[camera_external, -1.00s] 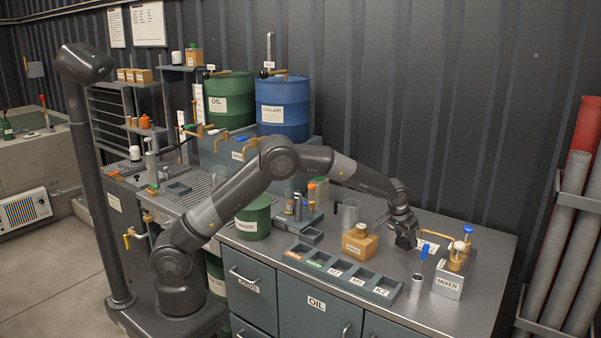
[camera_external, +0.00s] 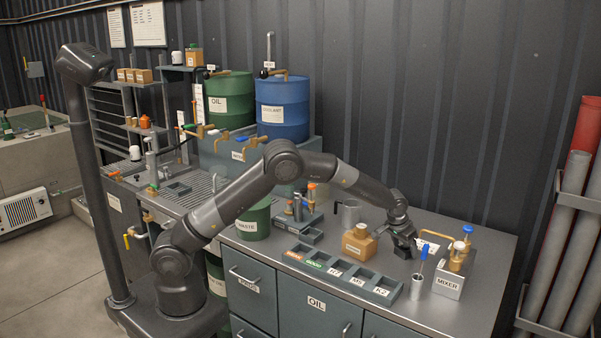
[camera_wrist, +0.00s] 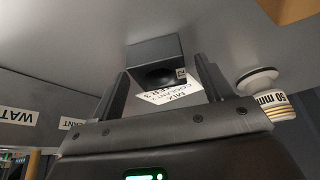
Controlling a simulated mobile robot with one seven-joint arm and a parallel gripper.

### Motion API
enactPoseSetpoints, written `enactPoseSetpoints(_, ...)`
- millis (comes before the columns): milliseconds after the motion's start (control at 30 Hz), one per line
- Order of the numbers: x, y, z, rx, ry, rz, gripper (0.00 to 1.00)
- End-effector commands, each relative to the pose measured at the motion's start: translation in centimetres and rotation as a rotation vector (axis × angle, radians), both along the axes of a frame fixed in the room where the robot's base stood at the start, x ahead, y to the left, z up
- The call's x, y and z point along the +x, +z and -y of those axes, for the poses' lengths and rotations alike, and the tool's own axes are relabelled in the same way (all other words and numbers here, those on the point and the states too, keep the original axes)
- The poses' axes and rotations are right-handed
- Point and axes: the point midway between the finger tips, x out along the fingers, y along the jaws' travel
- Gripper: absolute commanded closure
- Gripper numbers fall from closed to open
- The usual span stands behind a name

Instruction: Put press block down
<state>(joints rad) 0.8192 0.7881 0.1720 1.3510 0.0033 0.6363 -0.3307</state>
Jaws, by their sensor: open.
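The press block (camera_wrist: 152,52) is a dark grey block with a round dark recess in its near face. In the wrist view it sits at and just beyond my fingertips, against the grey worktop. My gripper (camera_wrist: 160,78) is open, with one finger on each side of the block's near end; I cannot tell whether either finger touches it. In the external view my gripper (camera_external: 404,250) is low over the worktop, between the orange-brown bottle and the mixer. The block cannot be told apart from the dark gripper there.
A printed instruction paper (camera_wrist: 170,93) lies beside the block. The mixer (camera_external: 449,284) and a metal cup with a blue-handled tool (camera_external: 417,287) stand close on the right. The orange-brown bottle (camera_external: 359,244), a clear beaker (camera_external: 349,213) and a labelled compartment tray (camera_external: 340,274) are to the left.

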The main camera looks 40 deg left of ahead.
Motion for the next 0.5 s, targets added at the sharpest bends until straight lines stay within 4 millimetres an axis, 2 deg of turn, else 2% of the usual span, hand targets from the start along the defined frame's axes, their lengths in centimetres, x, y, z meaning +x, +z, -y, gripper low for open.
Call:
enactPoseSetpoints(167,-0.1,0.6,0.0,-0.001,0.0,0.001,0.28)
enactPoseSetpoints(267,-0.5,1.9,-0.2,-0.002,0.0,0.002,0.28)
enactPoseSetpoints(500,-2.3,6.5,-1.0,-0.003,-0.001,0.002,0.28)
